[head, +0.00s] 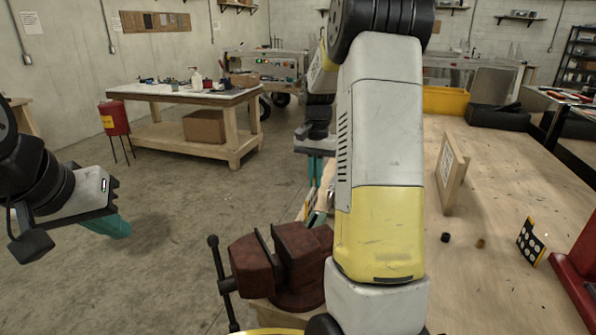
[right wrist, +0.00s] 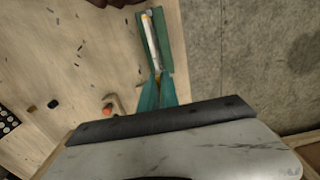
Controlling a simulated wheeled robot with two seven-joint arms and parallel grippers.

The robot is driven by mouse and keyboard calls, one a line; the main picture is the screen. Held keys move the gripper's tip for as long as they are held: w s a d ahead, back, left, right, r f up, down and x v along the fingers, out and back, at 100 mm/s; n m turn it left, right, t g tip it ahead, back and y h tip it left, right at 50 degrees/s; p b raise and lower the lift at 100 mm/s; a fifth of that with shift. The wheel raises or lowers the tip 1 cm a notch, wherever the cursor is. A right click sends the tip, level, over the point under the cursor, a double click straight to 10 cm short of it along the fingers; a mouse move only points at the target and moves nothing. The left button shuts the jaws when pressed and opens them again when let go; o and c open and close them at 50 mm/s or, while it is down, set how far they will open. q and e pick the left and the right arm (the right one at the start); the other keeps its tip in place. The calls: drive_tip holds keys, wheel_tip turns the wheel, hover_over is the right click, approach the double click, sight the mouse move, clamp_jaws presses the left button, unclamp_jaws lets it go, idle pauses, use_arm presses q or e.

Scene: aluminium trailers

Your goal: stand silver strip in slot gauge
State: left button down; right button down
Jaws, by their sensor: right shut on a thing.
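My right gripper (head: 315,170) hangs behind my own arm in the head view, near the left edge of the wooden bench. In the right wrist view its teal fingers (right wrist: 160,88) are close together on the near end of a thin pale silver strip (right wrist: 151,42). The strip reaches away from the fingertips, alongside a flat teal piece (right wrist: 172,40). Whether strip and piece touch is unclear. I cannot tell for sure which thing is the slot gauge. My left gripper (head: 110,226) is over the floor at the far left, its jaw gap not visible.
A dark red vise (head: 285,262) sits at the bench's near left corner. An upright wooden panel (head: 453,174), small dark bits and a dotted card (head: 531,242) stand or lie on the wooden bench (head: 490,190). A yellow bin (head: 447,101) is behind. Concrete floor lies left.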

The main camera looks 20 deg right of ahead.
sight(315, 201)
drive_tip(key=shift+f, duration=1.75)
drive_tip(key=shift+f, duration=2.05)
drive_tip(key=c, duration=1.5)
unclamp_jaws()
drive_tip(key=shift+r, duration=0.1)
wheel_tip(315, 201, up, 6)
drive_tip(key=shift+r, duration=0.8)
